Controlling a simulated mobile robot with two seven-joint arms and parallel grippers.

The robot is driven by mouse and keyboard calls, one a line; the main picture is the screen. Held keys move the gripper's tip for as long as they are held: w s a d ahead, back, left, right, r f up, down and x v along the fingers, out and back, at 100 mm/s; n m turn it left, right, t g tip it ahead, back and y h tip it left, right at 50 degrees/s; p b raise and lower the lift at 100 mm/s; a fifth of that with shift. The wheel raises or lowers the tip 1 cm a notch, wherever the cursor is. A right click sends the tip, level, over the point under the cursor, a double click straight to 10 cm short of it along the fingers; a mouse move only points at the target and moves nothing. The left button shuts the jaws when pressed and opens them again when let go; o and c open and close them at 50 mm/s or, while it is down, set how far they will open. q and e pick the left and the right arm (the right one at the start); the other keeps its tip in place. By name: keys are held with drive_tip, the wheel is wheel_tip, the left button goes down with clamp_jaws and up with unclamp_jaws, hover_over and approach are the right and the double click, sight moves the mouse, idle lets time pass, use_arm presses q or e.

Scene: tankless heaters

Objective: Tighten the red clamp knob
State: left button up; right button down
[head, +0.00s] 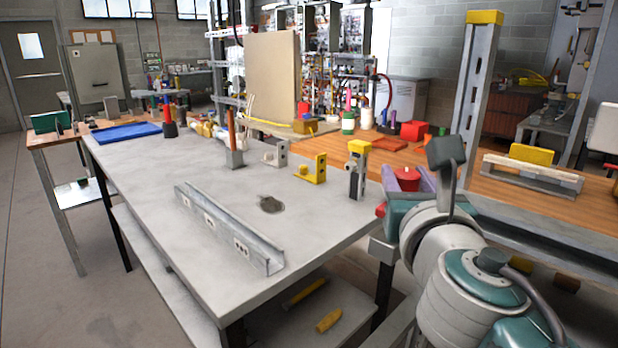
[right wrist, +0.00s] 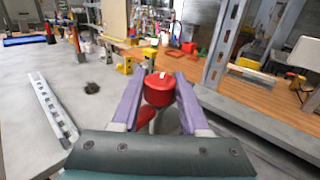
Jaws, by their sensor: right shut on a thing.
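The red clamp knob (right wrist: 159,90) is a short red cylinder with a small pale mark on top. It sits between the two purple fingers of my right gripper (right wrist: 160,78) in the right wrist view, and the gripper is shut on it. In the head view the knob (head: 407,175) shows between the purple fingers of the right gripper (head: 407,182), near the right corner of the grey table. A red part shows below the knob between the fingers; the rest of the clamp is hidden. My left gripper is not in view.
The grey table (head: 150,180) holds a metal channel (head: 225,232), yellow and grey brackets (head: 312,170) and a blue tray (head: 126,132). A tall steel post with a yellow cap (head: 474,95) stands close to my right arm. A wooden bench (head: 520,200) lies behind.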

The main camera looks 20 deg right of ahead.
drive_tip(key=m+g+h+b, duration=0.2)
drive_tip(key=m+g+h, duration=0.1)
drive_tip(key=h, duration=0.1)
drive_tip(key=shift+f+m+h+b, duration=0.1)
drive_tip(key=shift+m+h+b, duration=0.2)
drive_tip(key=shift+m+g+h+b, duration=0.35)
drive_tip(key=shift+m+g+h, duration=0.05)
drive_tip(key=shift+g, duration=0.2)
drive_tip(key=shift+c, duration=2.1)
unclamp_jaws()
